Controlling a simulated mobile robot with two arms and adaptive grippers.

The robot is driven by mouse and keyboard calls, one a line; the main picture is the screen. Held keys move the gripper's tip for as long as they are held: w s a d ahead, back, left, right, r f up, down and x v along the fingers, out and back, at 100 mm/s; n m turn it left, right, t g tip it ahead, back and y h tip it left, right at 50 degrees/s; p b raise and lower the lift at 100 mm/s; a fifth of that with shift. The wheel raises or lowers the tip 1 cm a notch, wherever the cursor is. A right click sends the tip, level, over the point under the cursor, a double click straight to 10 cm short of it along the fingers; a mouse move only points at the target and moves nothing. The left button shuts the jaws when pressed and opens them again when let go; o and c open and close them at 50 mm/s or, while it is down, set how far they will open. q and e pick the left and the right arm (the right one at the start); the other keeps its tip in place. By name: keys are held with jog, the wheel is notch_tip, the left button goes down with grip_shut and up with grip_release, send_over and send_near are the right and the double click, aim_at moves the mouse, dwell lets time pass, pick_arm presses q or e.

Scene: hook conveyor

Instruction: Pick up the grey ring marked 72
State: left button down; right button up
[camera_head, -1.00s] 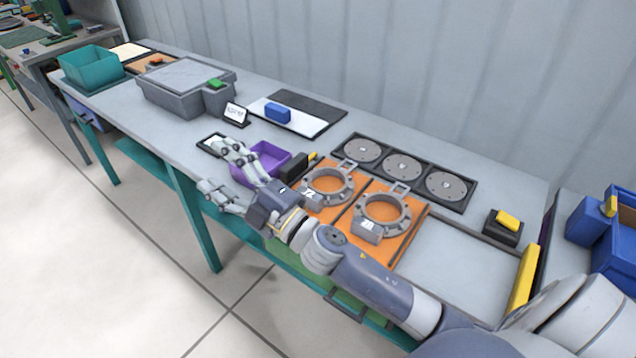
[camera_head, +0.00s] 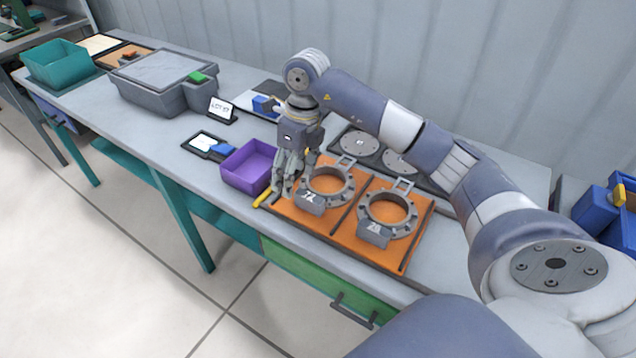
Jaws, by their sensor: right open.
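The grey ring marked 72 (camera_head: 342,196) lies flat at the left of the orange mat (camera_head: 338,241), its label block at the front left. A second grey ring (camera_head: 408,216), with a label that I read as 20 or similar, lies to its right. My right gripper (camera_head: 282,190) points down just left of the ring marked 72, open, with nothing seen between its fingers. I cannot tell whether a finger touches the ring or mat. My left gripper is not in view.
A purple bin (camera_head: 244,168) stands close left of my right gripper. A yellow marker-like thing (camera_head: 263,199) lies beside the mat. Dark-framed discs (camera_head: 359,142) lie behind the rings, partly hidden by my right arm. A grey scale-like box (camera_head: 160,88) stands further left.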

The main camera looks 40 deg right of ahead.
jog(key=h, duration=0.2)
send_near(312, 193)
jog(key=w, duration=0.1)
jog(key=shift+m+g, duration=0.3)
jog(key=shift+m, duration=0.1)
jog(key=f, duration=0.2)
jog(key=f+p, duration=0.1)
jog(key=f, duration=0.2)
jog(key=shift+d+f, duration=0.25)
jog(key=shift+f, duration=0.1)
jog(key=shift+s+f+p, duration=0.1)
jog(key=shift+f+p, duration=0.45)
jog(key=shift+p, duration=0.05)
notch_tip(312, 193, down, 3)
jog(key=shift+s+a+f+p, duration=0.1)
jog(key=shift+a+f+p, duration=0.1)
jog(key=shift+p, duration=0.55)
jog(key=shift+d+f, duration=0.1)
jog(key=shift+f, duration=0.4)
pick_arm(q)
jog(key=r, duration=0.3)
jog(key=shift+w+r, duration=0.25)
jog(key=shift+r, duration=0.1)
pick_arm(e)
jog(key=c, duration=1.2)
